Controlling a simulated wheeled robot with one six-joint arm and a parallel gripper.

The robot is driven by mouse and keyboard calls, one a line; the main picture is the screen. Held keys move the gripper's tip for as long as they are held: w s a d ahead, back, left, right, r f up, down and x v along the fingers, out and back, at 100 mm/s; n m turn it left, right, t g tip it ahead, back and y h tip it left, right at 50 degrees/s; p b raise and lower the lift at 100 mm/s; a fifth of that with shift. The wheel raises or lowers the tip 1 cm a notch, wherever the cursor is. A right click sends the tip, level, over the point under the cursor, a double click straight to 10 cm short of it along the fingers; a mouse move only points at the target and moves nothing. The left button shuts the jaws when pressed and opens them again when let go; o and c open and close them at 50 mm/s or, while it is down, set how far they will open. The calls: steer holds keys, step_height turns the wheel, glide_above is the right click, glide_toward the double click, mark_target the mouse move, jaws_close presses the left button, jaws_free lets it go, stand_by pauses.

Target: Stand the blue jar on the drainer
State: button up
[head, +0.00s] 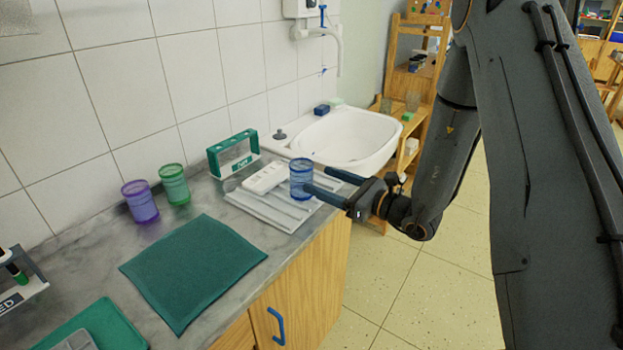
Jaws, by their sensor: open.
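The blue jar (301,178) is a clear blue cylinder and looks upright on the right part of the white ribbed drainer (270,215). My gripper (322,181) is open, reaching in from the right at the jar's height. One finger is behind and to the right of the jar, the other in front and low at its right side. I cannot tell whether the fingers touch the jar. The jar's base is partly hidden by the near finger.
A white object (266,178) lies on the drainer beside the jar. A green rack (233,155) stands behind. Purple (140,201) and green (174,184) jars stand by the wall. A dark green mat (193,270) lies in front. The sink (345,138) is at the back right.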

steer(key=shift+s+d, duration=0.25)
steer(key=shift+d, duration=0.05)
steer(key=s+a+g, duration=0.1)
steer(key=s+a+n, duration=0.1)
steer(key=s+a+n+g, duration=0.1)
steer(key=shift+s+r+g+y, duration=0.25)
steer(key=shift+r+g+y, duration=0.05)
steer(key=shift+r+y, duration=0.1)
steer(key=s+a+f+n+g+h, duration=0.1)
steer(key=s+a+n+g+h, duration=0.15)
steer(key=s+n+g, duration=1.1)
steer(key=s+d+f+n+t+h, duration=0.2)
steer(key=s+d+n+h, duration=0.1)
steer(key=s+d+h, duration=0.6)
steer(key=d+r+n+t+h, duration=0.2)
steer(key=d+n+t+h, duration=0.1)
steer(key=d+n, duration=0.4)
steer(key=shift+w+d, duration=0.15)
steer(key=shift+d, duration=0.35)
steer(key=shift+t+h, duration=0.25)
